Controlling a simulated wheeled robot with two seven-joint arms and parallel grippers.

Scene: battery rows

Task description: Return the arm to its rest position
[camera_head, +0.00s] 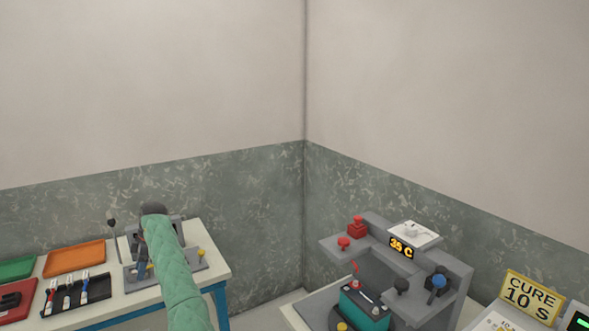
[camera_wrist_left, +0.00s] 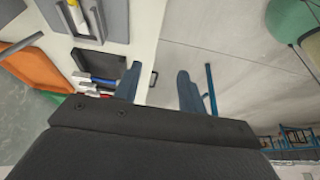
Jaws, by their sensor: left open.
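My left arm, in a green quilted sleeve (camera_head: 175,270), reaches up from the bottom edge in the head view. My right gripper is in neither view.
The left table (camera_head: 222,270) bears an orange tray (camera_head: 75,258), a green tray (camera_head: 16,268), a black rack (camera_head: 76,296) with several tools and a grey fixture (camera_head: 194,262). At right, a grey station (camera_head: 455,285) with a 35 C display holds a teal battery (camera_head: 360,311). A CURE sign (camera_head: 531,296) stands beyond.

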